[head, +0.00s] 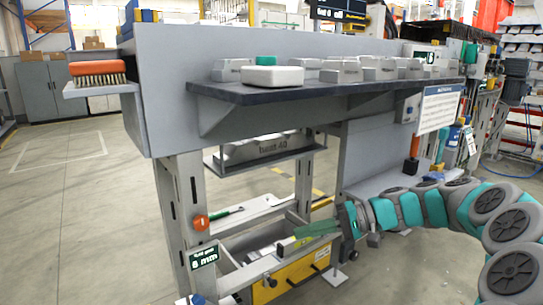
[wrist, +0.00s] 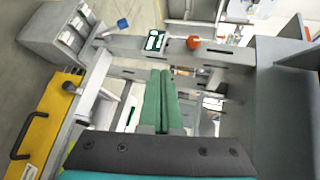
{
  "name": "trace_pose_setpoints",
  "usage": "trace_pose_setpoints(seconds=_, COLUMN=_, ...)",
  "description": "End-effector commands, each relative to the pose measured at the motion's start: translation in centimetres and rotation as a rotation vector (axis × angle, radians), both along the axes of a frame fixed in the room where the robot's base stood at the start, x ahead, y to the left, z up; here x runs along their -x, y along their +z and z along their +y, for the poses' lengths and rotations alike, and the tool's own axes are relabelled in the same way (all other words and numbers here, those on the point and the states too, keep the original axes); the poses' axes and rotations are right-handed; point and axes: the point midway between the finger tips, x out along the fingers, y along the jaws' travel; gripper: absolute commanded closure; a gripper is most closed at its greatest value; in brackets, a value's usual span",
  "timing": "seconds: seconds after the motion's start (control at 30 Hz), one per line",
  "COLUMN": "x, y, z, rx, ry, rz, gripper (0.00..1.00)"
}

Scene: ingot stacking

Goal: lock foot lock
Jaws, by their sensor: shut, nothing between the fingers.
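No part is clearly marked as the foot lock, and I cannot tell which one it is. A small blue piece (head: 197,299) shows low at the bottom edge of the head view, below the green sign; a blue piece (wrist: 123,23) also shows at the upper left of the wrist view. An orange knob (head: 200,223) sits on the stand's front leg, also in the wrist view (wrist: 193,42). My gripper (head: 296,246) reaches in from the right over the low tray frame. Its green fingers (wrist: 161,82) are together and empty, apart from the knob and the blue piece.
A yellow-fronted drawer (head: 300,270) with black handles lies beneath my gripper. Several grey ingots stand on the dark upper shelf (head: 330,89). A brush (head: 97,73) lies at left. The left floor is clear.

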Motion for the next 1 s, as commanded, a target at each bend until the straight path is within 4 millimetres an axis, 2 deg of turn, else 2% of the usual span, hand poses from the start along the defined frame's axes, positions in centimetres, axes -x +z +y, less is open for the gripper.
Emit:
trace_pose_setpoints(seconds=0.03, x=2.2, y=0.4, z=1.7, rx=0.046, ry=0.044, rz=0.004, gripper=1.0)
trace_pose_setpoints(seconds=0.2, x=9.1, y=-0.4, z=5.2, rx=0.228, ry=0.157, rz=0.03, gripper=1.0)
trace_pose_setpoints(seconds=0.3, x=13.0, y=-1.4, z=6.2, rx=0.348, ry=0.205, rz=0.041, gripper=1.0)
trace_pose_setpoints(seconds=0.4, x=16.8, y=-2.7, z=6.3, rx=0.471, ry=0.239, rz=0.051, gripper=1.0)
trace_pose_setpoints(seconds=0.57, x=22.6, y=-5.0, z=5.0, rx=0.676, ry=0.27, rz=0.064, gripper=1.0)
trace_pose_setpoints(seconds=0.7, x=26.9, y=-7.2, z=2.5, rx=0.856, ry=0.269, rz=0.073, gripper=1.0)
trace_pose_setpoints(seconds=0.8, x=29.6, y=-8.5, z=0.4, rx=0.967, ry=0.258, rz=0.085, gripper=1.0)
trace_pose_setpoints(seconds=1.0, x=33.2, y=-10.2, z=-3.3, rx=1.127, ry=0.224, rz=0.102, gripper=1.0)
